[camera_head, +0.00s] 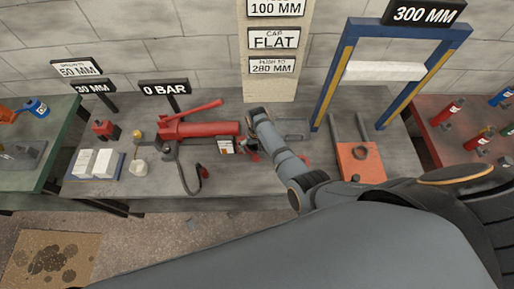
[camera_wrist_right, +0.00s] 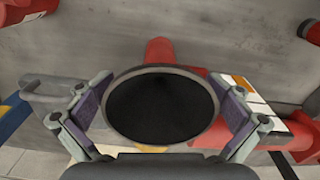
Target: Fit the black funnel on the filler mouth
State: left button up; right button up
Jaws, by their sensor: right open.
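The black funnel (camera_wrist_right: 160,108) shows from above in the right wrist view as a wide dark bowl with a grey rim. My right gripper (camera_wrist_right: 162,100) is open, with one finger on each side of the funnel, close to its rim. I cannot tell if they touch it. The funnel hides what is under it, so the filler mouth and any seating on it are not visible. In the head view my right gripper (camera_head: 250,148) is at the right end of the red pump (camera_head: 200,130). My left gripper is not in view.
A blue press frame (camera_head: 333,75) and an orange block (camera_head: 360,162) stand to the right. White blocks (camera_head: 95,163) lie at the bench's left.

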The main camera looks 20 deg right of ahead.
aim_at(257, 150)
notch_tip(257, 150, up, 12)
dwell(0.4)
dwell(0.7)
